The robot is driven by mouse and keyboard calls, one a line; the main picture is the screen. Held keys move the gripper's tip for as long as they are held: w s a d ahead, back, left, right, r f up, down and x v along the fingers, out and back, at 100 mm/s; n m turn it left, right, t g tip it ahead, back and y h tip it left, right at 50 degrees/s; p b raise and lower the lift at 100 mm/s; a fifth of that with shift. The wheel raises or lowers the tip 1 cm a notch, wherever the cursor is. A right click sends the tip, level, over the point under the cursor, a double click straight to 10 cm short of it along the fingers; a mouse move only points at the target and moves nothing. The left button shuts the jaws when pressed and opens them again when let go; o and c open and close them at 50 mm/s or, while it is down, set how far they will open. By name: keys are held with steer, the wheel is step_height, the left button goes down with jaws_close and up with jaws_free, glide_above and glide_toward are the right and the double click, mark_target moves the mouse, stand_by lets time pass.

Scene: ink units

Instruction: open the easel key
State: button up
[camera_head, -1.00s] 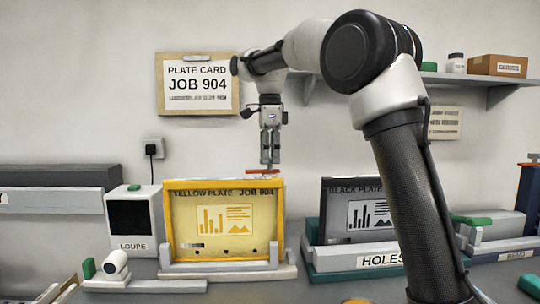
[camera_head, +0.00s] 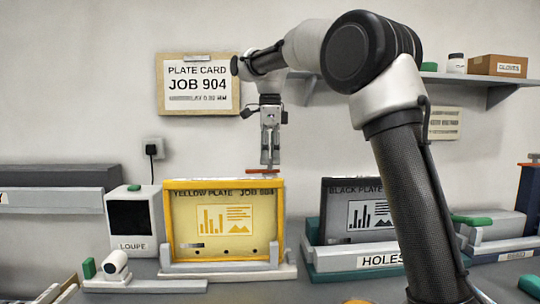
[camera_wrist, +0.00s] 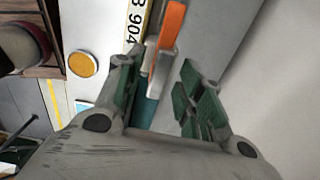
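The easel key, an orange-red bar (camera_head: 262,171), lies along the top right edge of the yellow plate's easel in the head view. It shows as an orange bar (camera_wrist: 172,24) at the top middle of the wrist view. The yellow plate (camera_head: 222,222), marked JOB 904, stands upright in the easel. My gripper (camera_head: 269,161) points down just above the key. In the wrist view my gripper (camera_wrist: 158,66) has its green-padded fingers apart, with nothing held between them. The key lies beyond the fingertips; whether they touch it I cannot tell.
A loupe box (camera_head: 133,220) stands to the left. A shelf (camera_head: 478,78) is on the wall at the upper right, and the plate card (camera_head: 198,84) hangs behind my arm.

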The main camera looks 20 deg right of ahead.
step_height(320, 180, up, 12)
stand_by(0.6)
steer(key=s+d+f+n+t, duration=0.1)
steer(key=s+d+f+n, duration=0.1)
steer(key=s+d+n, duration=0.6)
steer(key=s+d+f+n+t, duration=0.1)
steer(key=s+d+f+n, duration=0.1)
steer(key=s+f+n, duration=0.2)
steer(key=s+d+f+n+t, duration=0.1)
steer(key=s+f+n, duration=0.3)
steer(key=s+f, duration=0.7)
steer(key=s+d+f+n+t, duration=0.1)
steer(key=s+d+f+n, duration=0.3)
steer(key=s+f, duration=0.4)
steer(key=shift+s, duration=0.9)
